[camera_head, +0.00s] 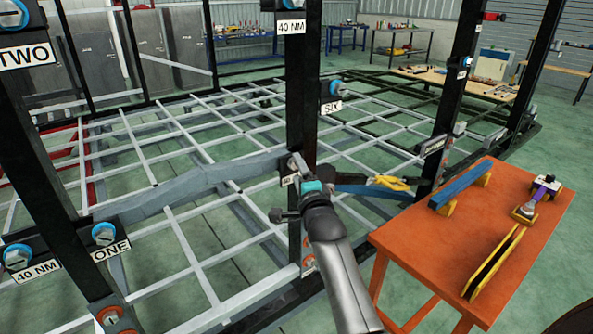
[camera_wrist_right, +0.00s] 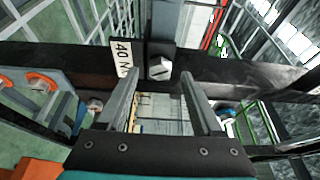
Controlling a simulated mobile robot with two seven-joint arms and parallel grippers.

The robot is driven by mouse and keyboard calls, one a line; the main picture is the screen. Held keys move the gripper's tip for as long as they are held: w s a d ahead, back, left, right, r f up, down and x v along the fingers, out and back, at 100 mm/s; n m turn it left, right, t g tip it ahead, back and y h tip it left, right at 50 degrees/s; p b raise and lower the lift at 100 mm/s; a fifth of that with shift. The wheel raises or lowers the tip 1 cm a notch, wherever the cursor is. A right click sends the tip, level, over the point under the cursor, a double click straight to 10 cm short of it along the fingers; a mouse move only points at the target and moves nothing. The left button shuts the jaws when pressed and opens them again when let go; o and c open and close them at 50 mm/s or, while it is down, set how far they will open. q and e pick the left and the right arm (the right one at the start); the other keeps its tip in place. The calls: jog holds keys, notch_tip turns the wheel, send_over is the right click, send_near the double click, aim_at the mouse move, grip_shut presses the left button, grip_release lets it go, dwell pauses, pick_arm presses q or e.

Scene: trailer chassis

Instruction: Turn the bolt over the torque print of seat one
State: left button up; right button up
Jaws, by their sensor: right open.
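The seat one bolt (camera_head: 104,234), with a blue ring, sits above the ONE label (camera_head: 111,251) at lower left. Left of it, another blue-ringed bolt (camera_head: 17,257) sits over a 40 NM print (camera_head: 38,270). My right gripper (camera_head: 301,165) is away to the right, at the middle black post. In the right wrist view its open fingers (camera_wrist_right: 161,82) point at a grey slotted bolt head (camera_wrist_right: 160,68) beside a 40 NM print (camera_wrist_right: 123,58). The bolt lies between the fingertips in the picture; contact cannot be told. My left gripper is not in view.
The middle black post (camera_head: 303,100) carries a SIX label (camera_head: 332,107) and another 40 NM print (camera_head: 290,27). A grey chassis beam (camera_head: 190,187) runs left from it. An orange table (camera_head: 450,240) with a blue bar (camera_head: 461,184) and yellow-edged parts stands at right.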

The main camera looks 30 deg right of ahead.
jog(key=shift+x, duration=0.9)
jog(key=shift+c, duration=0.2)
grip_shut()
